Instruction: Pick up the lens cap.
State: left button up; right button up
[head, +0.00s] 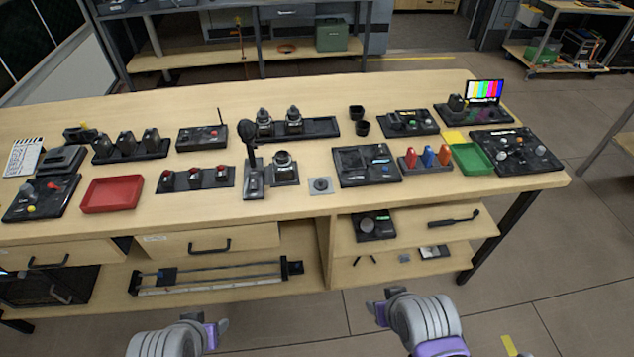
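I cannot single out the lens cap with certainty. A small grey square plate with a round disc on it (320,186) lies near the table's front edge. Two small dark cup-shaped pieces, a rear one (356,112) and a front one (362,129), stand near the table's middle. A lens-like item on a dark base (284,167) stands left of the plate. My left gripper (219,332) and my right gripper (378,310) are low in front of the table, apart from everything on it. Their fingers are too small and angled to show whether they are open.
The wooden table (305,93) carries a red tray (111,195), a green tray (471,159), a microphone-like stand (252,178) and several control panels. Below are drawers (195,241), a rail (215,277) and open shelves (408,238). Bare wood surrounds the small plate's front and right.

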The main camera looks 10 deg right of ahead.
aim_at(320, 184)
jog(key=i+l+u, duration=0.1)
jog(key=u, duration=0.25)
jog(key=l+u, duration=0.35)
jog(key=i+l+u, duration=0.1)
jog(key=u, duration=0.25)
